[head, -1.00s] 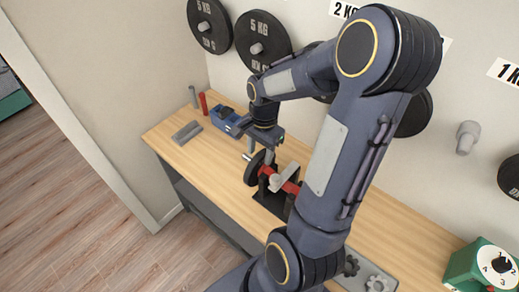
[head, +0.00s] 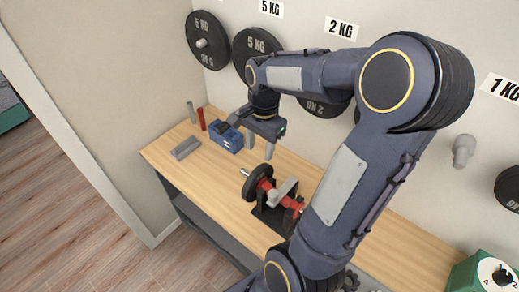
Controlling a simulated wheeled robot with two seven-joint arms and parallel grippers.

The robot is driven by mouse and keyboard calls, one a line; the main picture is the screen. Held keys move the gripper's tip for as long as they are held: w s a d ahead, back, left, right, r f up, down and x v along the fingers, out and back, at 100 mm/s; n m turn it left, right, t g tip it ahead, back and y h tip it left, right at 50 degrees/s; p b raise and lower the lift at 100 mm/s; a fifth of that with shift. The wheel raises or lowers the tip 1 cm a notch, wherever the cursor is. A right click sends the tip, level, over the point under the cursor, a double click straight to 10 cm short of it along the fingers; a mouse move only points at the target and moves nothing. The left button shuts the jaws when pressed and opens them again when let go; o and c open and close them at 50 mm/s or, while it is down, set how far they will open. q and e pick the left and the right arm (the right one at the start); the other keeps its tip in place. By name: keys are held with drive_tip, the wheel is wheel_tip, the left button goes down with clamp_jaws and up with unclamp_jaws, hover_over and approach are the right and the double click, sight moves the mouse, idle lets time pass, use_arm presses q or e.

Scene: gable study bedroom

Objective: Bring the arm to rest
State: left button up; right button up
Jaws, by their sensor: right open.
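My right arm comes up from the bottom right and arches over the wooden workbench (head: 215,192). My right gripper (head: 259,151) points down, its two fingers apart with nothing between them. It hangs above and behind a dumbbell bar with a red grip (head: 265,184) and a black plate (head: 257,182) on its left end. The bar lies in a black stand (head: 268,217), with a grey piece (head: 284,189) standing across it. My forearm hides the bar's right end. My left gripper is not in view.
A blue box (head: 226,141), a grey block (head: 186,147) and red (head: 201,118) and grey (head: 191,112) cylinders stand at the bench's left end. Black weight plates (head: 205,42) hang on the wall behind. A green timer (head: 468,276) sits at lower right. Front-left bench is clear.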

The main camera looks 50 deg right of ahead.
idle(0.4)
drive_tip(key=s+a+r+n+t+y, duration=0.1)
drive_tip(key=s+a+n+t, duration=0.2)
drive_tip(key=s+a+n, duration=0.2)
drive_tip(key=s+a+r+n+t+y, duration=0.1)
drive_tip(key=s+a+n, duration=0.3)
drive_tip(key=a+n, duration=0.6)
drive_tip(key=shift+s+a+r+t+y, duration=0.3)
drive_tip(key=shift+s+a+r+t, duration=0.1)
drive_tip(key=shift+a+r+t, duration=0.45)
drive_tip(key=shift+d+f, duration=0.1)
drive_tip(key=shift+c, duration=1)
